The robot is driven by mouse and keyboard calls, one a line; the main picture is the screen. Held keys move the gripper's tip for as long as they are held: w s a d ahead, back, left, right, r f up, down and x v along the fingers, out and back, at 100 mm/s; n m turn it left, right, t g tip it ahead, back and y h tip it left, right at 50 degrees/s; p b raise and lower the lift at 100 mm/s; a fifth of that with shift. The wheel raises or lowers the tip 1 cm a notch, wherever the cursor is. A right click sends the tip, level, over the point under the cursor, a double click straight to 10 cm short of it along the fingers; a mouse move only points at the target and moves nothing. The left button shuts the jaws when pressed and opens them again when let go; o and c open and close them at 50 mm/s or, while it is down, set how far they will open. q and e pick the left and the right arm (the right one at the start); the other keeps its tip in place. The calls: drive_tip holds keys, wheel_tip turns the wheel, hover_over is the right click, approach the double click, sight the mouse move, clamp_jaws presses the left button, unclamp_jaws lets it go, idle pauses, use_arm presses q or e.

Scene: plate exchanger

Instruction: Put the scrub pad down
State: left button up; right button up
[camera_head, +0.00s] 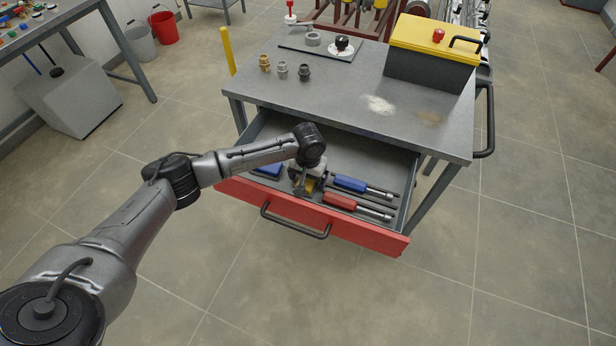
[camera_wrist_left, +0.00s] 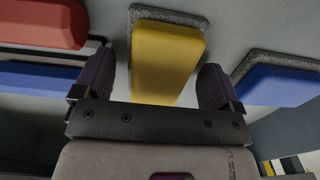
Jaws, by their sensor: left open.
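A yellow pad with a grey scouring layer (camera_wrist_left: 167,62) lies in the open drawer, and a small part of it shows in the head view (camera_head: 309,184). My left gripper (camera_head: 304,188) is down inside the drawer over this pad. In the left wrist view its two dark fingers (camera_wrist_left: 157,80) are open, one on each side of the yellow pad, with gaps visible. A blue pad with a grey layer (camera_wrist_left: 283,84) lies to the right in that view; in the head view it is left of the gripper (camera_head: 268,170). My right gripper is out of view.
The drawer's red front (camera_head: 358,228) is pulled out below the grey bench (camera_head: 340,95). A blue-handled tool (camera_head: 350,183) and a red-handled tool (camera_head: 341,202) lie right of the gripper. The bench top holds fittings, a yellow-lidded box (camera_head: 432,60) and pale powder (camera_head: 379,105).

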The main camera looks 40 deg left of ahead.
use_arm(q)
drive_tip(key=shift+r, duration=0.15)
wheel_tip(320, 180, up, 12)
drive_tip(key=p, duration=0.4)
idle(0.7)
